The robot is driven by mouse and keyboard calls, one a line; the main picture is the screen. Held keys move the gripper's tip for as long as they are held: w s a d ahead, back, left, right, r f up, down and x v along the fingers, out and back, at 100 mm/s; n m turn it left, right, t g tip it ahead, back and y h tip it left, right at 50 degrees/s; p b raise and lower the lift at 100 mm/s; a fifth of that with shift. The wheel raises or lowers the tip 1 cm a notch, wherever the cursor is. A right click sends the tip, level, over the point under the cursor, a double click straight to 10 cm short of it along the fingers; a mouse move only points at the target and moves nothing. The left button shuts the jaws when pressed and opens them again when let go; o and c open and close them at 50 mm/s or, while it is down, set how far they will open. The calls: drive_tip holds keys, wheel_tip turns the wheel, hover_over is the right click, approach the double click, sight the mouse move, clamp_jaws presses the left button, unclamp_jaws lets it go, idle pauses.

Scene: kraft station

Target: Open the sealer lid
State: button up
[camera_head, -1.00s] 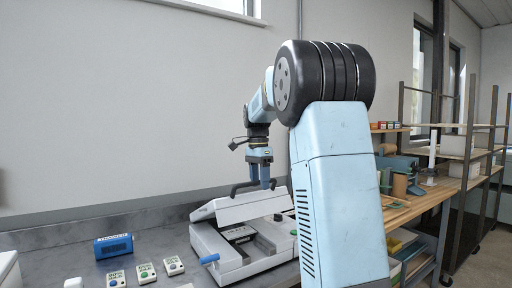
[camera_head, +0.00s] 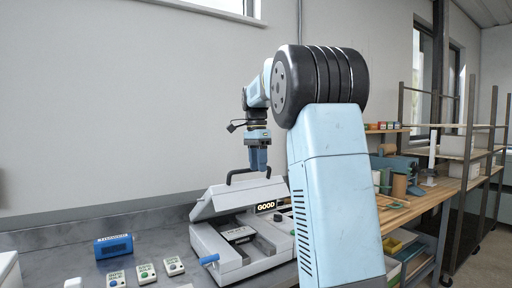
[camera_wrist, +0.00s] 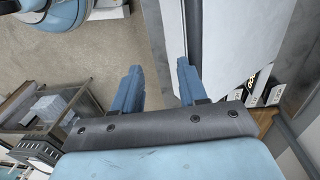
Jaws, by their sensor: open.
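The sealer (camera_head: 240,262) is a white machine on the grey bench, with a blue-tipped lever at its front left. Its white lid (camera_head: 240,199) stands tilted up, with a gap over the dark block inside. A dark bar handle (camera_head: 236,173) runs along the lid's upper part. My gripper (camera_head: 258,168) points down at the handle's right part; whether it touches the handle cannot be told. In the wrist view my gripper (camera_wrist: 158,78) has its two blue fingers apart, with no object visible between them. A white panel with a dark stripe, possibly the lid (camera_wrist: 250,40), lies beside the right finger.
A wooden bench (camera_head: 405,212) with shelving is at right. My arm column hides the sealer's right side.

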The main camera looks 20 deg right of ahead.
drive_tip(key=r, duration=0.2)
drive_tip(key=w+r, duration=0.1)
drive_tip(key=r, duration=0.2)
drive_tip(key=shift+w+a+r, duration=0.1)
drive_tip(key=shift+r, duration=0.1)
idle(0.5)
idle(0.5)
drive_tip(key=s+a+f+n+t, duration=0.2)
drive_tip(key=s+a+n, duration=0.15)
drive_tip(key=s, duration=0.55)
drive_tip(key=s+a+f+n+t, duration=0.1)
drive_tip(key=s+a+f+n, duration=0.15)
drive_tip(key=s+n, duration=0.4)
drive_tip(key=s+a+f+n+t, duration=0.1)
drive_tip(key=s+a+f+n, duration=0.1)
drive_tip(key=s+f, duration=0.4)
drive_tip(key=s+a+f+n+t, duration=0.2)
drive_tip(key=s+f, duration=0.5)
drive_tip(key=s, duration=0.5)
drive_tip(key=shift+a+n+t, duration=0.3)
drive_tip(key=shift+a+n, duration=0.55)
drive_tip(key=shift+n, duration=0.35)
